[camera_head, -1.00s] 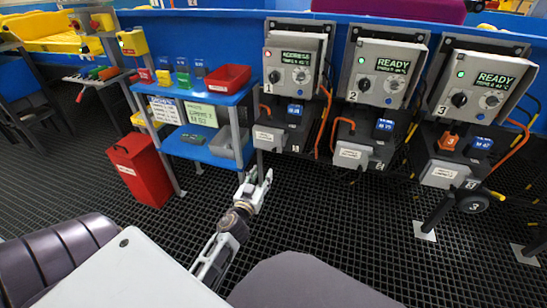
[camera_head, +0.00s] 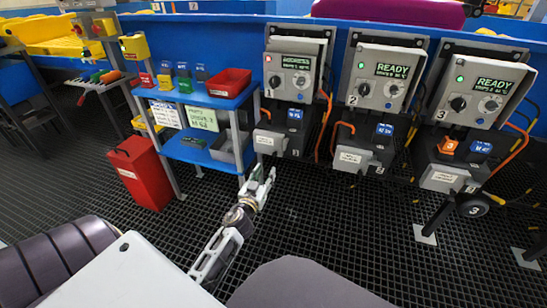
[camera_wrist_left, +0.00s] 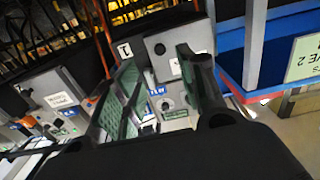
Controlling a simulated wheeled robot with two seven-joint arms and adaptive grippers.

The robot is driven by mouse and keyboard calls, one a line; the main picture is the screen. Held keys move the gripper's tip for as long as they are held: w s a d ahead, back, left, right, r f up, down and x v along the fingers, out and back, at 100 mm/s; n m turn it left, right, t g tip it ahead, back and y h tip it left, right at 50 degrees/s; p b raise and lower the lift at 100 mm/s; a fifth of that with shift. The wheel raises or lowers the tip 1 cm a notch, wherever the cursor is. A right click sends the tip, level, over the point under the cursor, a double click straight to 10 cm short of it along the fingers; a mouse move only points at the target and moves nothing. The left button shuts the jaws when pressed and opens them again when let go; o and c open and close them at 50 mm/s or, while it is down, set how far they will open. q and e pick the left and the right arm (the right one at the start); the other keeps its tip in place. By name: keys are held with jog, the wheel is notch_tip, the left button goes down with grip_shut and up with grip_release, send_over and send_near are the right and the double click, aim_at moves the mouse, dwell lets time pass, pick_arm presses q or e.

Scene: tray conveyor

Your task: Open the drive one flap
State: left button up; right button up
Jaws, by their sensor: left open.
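Drive one is the leftmost grey unit, marked 1, with a display and dial panel (camera_head: 295,75) on top. Below it, a grey box front (camera_head: 266,142) with a white label juts out beside a blue tag (camera_head: 295,114). I cannot tell which part is the flap. My left gripper (camera_head: 264,174) is open and empty, below and in front of this box, apart from it. In the left wrist view, its two fingers (camera_wrist_left: 155,56) stand wide apart. A grey plate (camera_wrist_left: 185,37) with a dark round part shows beyond them. My right gripper is not in view.
Drive two (camera_head: 380,75) and drive three (camera_head: 482,85) stand to the right, both showing READY. A blue shelf (camera_head: 195,152) with a red bin (camera_head: 228,82) stands left of drive one. A red box (camera_head: 140,172) stands on the dark grid floor.

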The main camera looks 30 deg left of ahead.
aim_at(274, 155)
pick_arm(q)
jog(key=shift+p+x, duration=0.3)
jog(key=shift+x, duration=5.05)
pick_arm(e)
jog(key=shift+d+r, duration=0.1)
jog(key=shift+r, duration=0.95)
pick_arm(q)
jog(key=shift+d, duration=0.1)
grip_shut()
